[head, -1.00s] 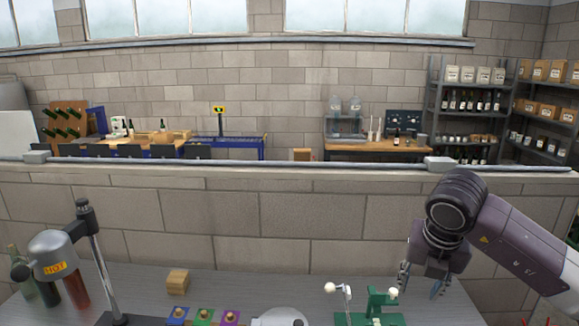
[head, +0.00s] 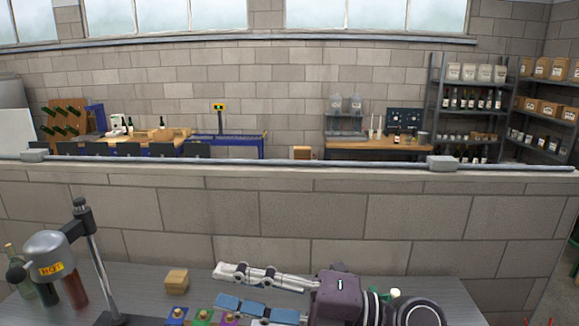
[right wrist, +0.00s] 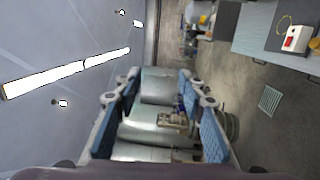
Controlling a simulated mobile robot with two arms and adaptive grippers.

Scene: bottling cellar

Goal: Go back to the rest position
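My right gripper (head: 220,285) is low over the front of the bench in the head view, its two fingers pointing left. The fingers are apart with nothing held between them. It also shows in the right wrist view (right wrist: 159,88), where both blue-padded fingers frame only distant steel tanks. The gripper and wrist cover most of the green device (head: 395,293), of which only small parts show. My left gripper is not in view.
On the grey bench (head: 130,285), a wooden block (head: 177,281) stands left of the right gripper's fingertips. Coloured blocks (head: 177,315) lie at the front edge. A heat unit marked HOT (head: 48,256) on a stand and bottles (head: 45,292) are at left. A wall (head: 310,215) rises behind.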

